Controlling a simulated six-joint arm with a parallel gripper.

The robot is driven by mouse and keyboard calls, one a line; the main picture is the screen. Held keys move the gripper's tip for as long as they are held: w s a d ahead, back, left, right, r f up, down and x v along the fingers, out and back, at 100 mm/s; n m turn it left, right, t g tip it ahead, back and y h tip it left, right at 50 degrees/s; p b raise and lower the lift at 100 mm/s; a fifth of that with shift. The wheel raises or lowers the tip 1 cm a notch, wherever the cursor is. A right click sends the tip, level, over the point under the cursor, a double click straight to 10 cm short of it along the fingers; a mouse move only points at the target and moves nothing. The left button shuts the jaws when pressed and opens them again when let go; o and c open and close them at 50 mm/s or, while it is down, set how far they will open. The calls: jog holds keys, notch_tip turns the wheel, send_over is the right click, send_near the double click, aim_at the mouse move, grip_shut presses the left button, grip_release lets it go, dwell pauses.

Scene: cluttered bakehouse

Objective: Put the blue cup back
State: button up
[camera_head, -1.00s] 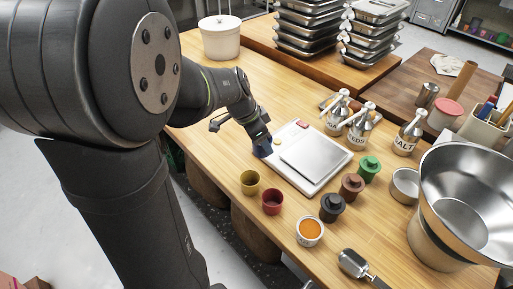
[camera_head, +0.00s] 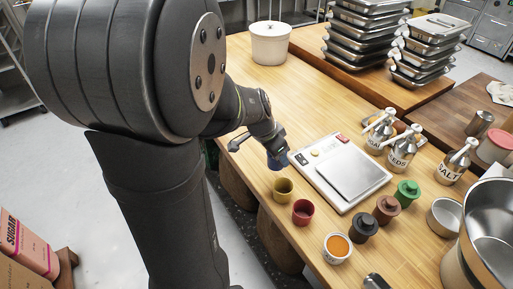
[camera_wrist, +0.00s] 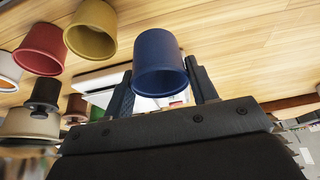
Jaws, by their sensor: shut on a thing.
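My gripper (camera_head: 274,147) is shut on the blue cup (camera_head: 277,160), near the left corner of the white scale (camera_head: 340,172). In the wrist view the blue cup (camera_wrist: 160,60) sits between my two fingers (camera_wrist: 162,88). Whether its base touches the table is unclear. The yellow cup (camera_head: 283,190) and the red cup (camera_head: 302,212) stand in a line in front of it. A white cup with orange contents (camera_head: 337,247) ends the line. The wrist view also shows the yellow cup (camera_wrist: 92,28) and red cup (camera_wrist: 42,47).
Black (camera_head: 364,227), brown (camera_head: 387,209) and green (camera_head: 407,193) lidded pots stand right of the cups. Labelled shakers (camera_head: 402,148) and a large steel bowl (camera_head: 493,235) are farther right. A white bucket (camera_head: 270,43) stands behind. The wooden table (camera_head: 300,95) is clear between bucket and scale.

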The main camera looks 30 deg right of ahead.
jog(key=w, duration=0.1)
jog(key=f, duration=0.1)
jog(key=w, duration=0.1)
jog(key=shift+w+a+f, duration=0.25)
jog(key=shift+w+f, duration=0.05)
jog(key=shift+f, duration=2)
jog(key=o, duration=1)
jog(key=shift+f, duration=0.15)
jog(key=shift+o, duration=0.2)
jog(key=v, duration=1.2)
